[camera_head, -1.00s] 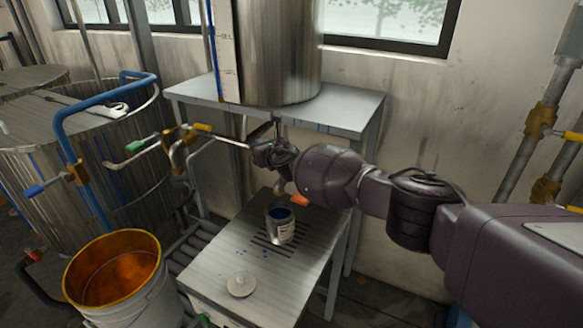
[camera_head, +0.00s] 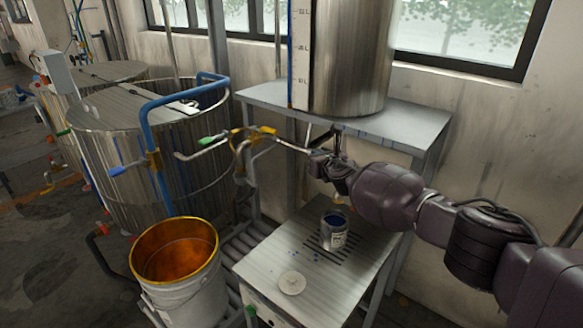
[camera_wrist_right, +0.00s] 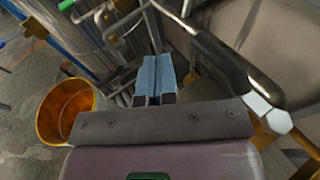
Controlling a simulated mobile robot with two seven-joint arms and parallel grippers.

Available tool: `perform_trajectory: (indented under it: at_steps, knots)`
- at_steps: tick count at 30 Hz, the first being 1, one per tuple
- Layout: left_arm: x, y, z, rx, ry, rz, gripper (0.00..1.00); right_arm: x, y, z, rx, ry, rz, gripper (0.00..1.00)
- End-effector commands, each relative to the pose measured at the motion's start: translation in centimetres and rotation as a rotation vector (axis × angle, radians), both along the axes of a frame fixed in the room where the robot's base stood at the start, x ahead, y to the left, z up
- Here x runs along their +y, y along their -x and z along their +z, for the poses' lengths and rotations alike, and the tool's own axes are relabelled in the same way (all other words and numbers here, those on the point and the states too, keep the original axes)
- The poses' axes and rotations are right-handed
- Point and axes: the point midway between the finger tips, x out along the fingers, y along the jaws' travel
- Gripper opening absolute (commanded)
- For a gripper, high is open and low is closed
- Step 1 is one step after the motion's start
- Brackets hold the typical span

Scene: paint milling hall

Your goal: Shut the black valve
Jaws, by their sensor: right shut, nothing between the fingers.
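The black valve's handle (camera_wrist_right: 228,62) is large and close in the right wrist view, a dark lever slanting down to a bare pale metal end. It lies to the right of my right gripper's fingers, apart from them in that view. My right gripper (camera_wrist_right: 157,78) is shut with its bluish fingers together and nothing between them. In the head view the right gripper (camera_head: 318,166) is under the front edge of the tank stand, just below a dark lever (camera_head: 324,138) that seems to be the same handle. Whether they touch there is unclear. My left gripper is not in view.
A steel tank (camera_head: 350,65) stands on a grey stand (camera_head: 405,128). Below, a small table (camera_head: 265,268) holds an open can (camera_head: 334,238) and a white lid (camera_head: 292,283). An orange-lined bucket (camera_head: 185,290) and pipes with coloured handles are left.

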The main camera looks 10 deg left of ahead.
Motion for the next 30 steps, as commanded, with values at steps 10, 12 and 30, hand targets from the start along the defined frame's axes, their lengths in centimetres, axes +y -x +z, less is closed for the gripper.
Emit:
perform_trajectory:
  at_steps: [10, 12, 30]
  knots:
    - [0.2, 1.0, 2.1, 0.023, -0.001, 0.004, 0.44, 1.7, 3.1, 1.1, -0.001, 0.000, 0.004, 0.00]
    - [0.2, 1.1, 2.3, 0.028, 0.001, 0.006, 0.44, 2.2, 4.0, 1.2, 0.000, 0.000, 0.004, 0.00]
    - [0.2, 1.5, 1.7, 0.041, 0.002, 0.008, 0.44, 4.6, 8.5, 1.9, 0.000, 0.000, 0.000, 0.00]
